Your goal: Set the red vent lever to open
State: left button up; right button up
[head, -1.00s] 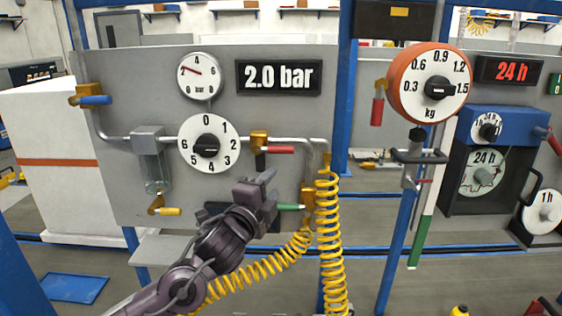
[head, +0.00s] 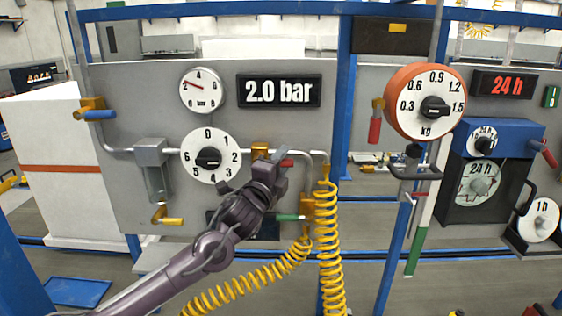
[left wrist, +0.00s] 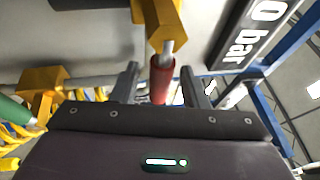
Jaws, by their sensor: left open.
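The red vent lever (head: 288,163) sticks out to the right from its brass valve (head: 259,149) on the grey panel, below the 2.0 bar display. My left gripper (head: 279,166) is at the lever and covers part of it. In the left wrist view the red lever (left wrist: 161,82) lies between the two spread fingers, with its brass valve (left wrist: 158,22) beyond. The fingers look apart from the lever, and its tip is hidden by the gripper body. My right gripper is out of view.
A green-handled lever (head: 289,217) and coiled yellow hose (head: 329,245) sit just below and right of the gripper. A numbered dial (head: 211,156) is to its left. Another red handle (head: 375,128) hangs farther right. Pipes run along the panel.

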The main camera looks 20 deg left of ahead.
pick_arm(q)
grip_shut()
jog(key=shift+f+m, duration=0.2)
jog(key=shift+m, duration=0.2)
jog(key=s+a+f+m+g+y+b, duration=0.1)
jog(key=a+f+m+g+y, duration=0.2)
jog(key=m, duration=1.1)
jog(key=shift+s+a+f+g+y+b, duration=0.3)
jog(key=shift+a+f+g, duration=0.9)
jog(key=shift+g, duration=0.5)
grip_release()
jog(key=shift+a+r, duration=0.1)
